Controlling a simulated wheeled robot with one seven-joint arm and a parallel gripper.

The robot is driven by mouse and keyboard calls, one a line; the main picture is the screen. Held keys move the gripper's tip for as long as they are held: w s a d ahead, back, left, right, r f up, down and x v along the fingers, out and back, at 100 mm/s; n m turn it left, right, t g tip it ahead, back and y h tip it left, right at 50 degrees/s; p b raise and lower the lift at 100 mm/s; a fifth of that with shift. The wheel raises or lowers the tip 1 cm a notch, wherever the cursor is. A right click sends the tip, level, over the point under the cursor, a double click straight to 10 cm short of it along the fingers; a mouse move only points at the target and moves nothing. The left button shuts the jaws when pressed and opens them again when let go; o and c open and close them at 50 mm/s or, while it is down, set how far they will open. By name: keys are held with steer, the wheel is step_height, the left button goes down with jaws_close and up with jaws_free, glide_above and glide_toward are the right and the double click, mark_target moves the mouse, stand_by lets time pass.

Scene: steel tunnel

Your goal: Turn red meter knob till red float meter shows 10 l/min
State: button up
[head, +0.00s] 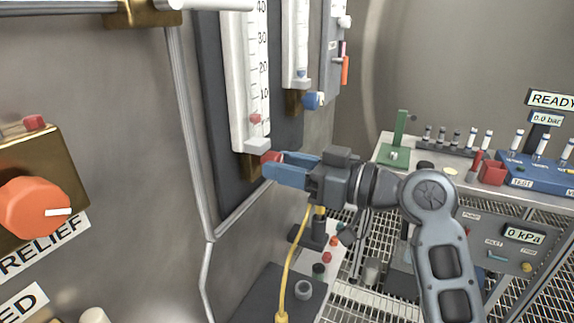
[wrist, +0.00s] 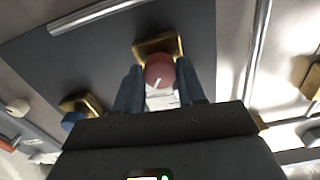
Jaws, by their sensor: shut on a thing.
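The red float meter (head: 238,80) is a white upright tube with a scale on a dark wall panel. Its red float (head: 255,118) sits low, below the 10 mark. The red meter knob (head: 271,156) is at the meter's foot, on a brass block (head: 250,166). My gripper (head: 283,170) has blue fingers and is shut on this knob, partly hiding it.
A second meter (head: 297,45) with a blue knob (head: 313,100) stands to the right. An orange relief knob (head: 35,207) is at the left. A steel pipe (head: 190,130) runs down the wall. A yellow cable (head: 292,262) hangs below my gripper. A bench (head: 405,148) with tubes stands at the right.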

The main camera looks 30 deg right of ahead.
steer(key=shift+m+p, duration=0.3)
steer(key=shift+m, duration=0.9)
steer(key=o, duration=1.1)
steer(key=shift+c, duration=0.2)
steer(key=b+v, duration=0.2)
steer(key=v, duration=0.5)
steer(key=shift+s+d, duration=0.25)
steer(key=shift+s, duration=0.05)
steer(key=shift+f, duration=0.1)
